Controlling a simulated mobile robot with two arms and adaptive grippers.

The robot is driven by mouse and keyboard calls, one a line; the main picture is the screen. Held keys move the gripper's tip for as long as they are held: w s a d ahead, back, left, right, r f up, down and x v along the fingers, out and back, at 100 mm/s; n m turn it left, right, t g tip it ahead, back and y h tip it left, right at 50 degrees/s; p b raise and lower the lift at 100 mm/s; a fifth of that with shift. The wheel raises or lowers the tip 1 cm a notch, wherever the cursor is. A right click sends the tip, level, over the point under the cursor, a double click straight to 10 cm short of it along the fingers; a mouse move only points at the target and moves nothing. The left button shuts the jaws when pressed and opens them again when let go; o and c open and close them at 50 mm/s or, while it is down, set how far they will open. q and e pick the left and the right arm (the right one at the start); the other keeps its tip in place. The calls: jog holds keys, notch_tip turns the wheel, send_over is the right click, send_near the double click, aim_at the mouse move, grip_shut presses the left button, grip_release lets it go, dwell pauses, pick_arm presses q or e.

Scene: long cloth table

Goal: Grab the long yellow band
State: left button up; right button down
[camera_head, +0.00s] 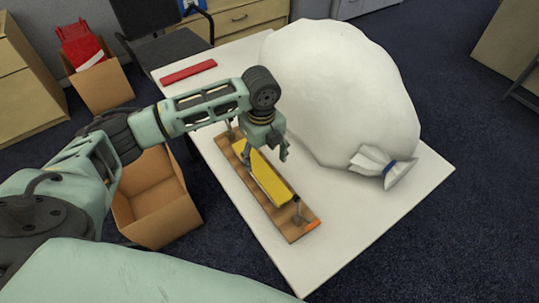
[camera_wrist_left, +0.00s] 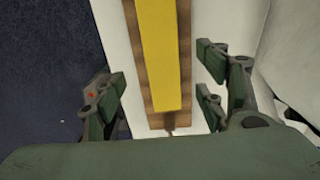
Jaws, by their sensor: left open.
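The long yellow band (camera_head: 267,179) lies lengthwise along a brown wooden board (camera_head: 296,230) on the white table. It also shows in the left wrist view (camera_wrist_left: 160,52), running from the top edge to between my fingers. My left gripper (camera_head: 265,152) is open above the far part of the band. In the left wrist view its fingers (camera_wrist_left: 160,100) stand apart on either side of the board, with nothing held between them. The arm and gripper hide part of the band's far end in the head view. My right gripper is not in view.
A big white tied bag (camera_head: 340,90) fills the table's right side. A red strip (camera_head: 188,72) lies at the far left. An open cardboard box (camera_head: 155,200) stands on the floor by the table's left edge. The table's front part is clear.

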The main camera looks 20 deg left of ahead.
aim_at(264, 172)
pick_arm(q)
jog(key=shift+w+f, duration=0.1)
jog(key=shift+w, duration=0.15)
jog(key=shift+f, duration=0.25)
jog(key=f+p, duration=0.1)
jog(key=f, duration=0.3)
jog(key=shift+s, duration=0.2)
notch_tip(264, 172, down, 2)
jog(key=shift+w+a+f, duration=0.1)
jog(key=shift+w, duration=0.05)
jog(key=shift+f, duration=0.25)
jog(key=c, duration=1.2)
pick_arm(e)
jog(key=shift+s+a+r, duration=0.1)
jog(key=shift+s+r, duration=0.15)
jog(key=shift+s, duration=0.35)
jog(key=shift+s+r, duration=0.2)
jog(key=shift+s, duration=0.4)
